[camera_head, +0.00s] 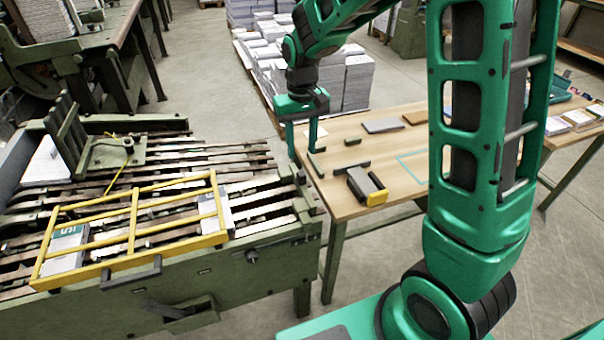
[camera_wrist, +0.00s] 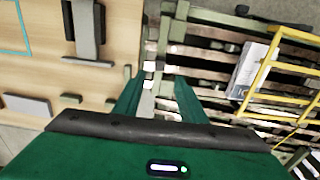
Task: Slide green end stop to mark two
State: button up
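A green bracket (camera_head: 112,152) with a flat plate and upright fingers stands on the slatted bed of the machine (camera_head: 255,262). It looks like the end stop, but I cannot be sure. No numbered mark can be read. My gripper (camera_head: 303,155) hangs over the gap between the machine's right end and the wooden table, well to the right of the bracket. In the wrist view my gripper (camera_wrist: 158,92) has its two green fingers apart, with nothing held between them. The bracket is out of the wrist view.
A yellow guard frame (camera_head: 133,222) lies over the front of the bed, with paper sheets (camera_head: 65,247) under it. The wooden table (camera_head: 345,205) holds a dark and yellow block (camera_head: 366,185) and several small flat pieces. Paper stacks (camera_head: 357,82) stand on the floor behind.

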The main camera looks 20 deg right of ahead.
aim_at(302, 173)
notch_tip(302, 173, down, 11)
jog(key=shift+r, duration=0.15)
dwell(0.4)
grip_shut()
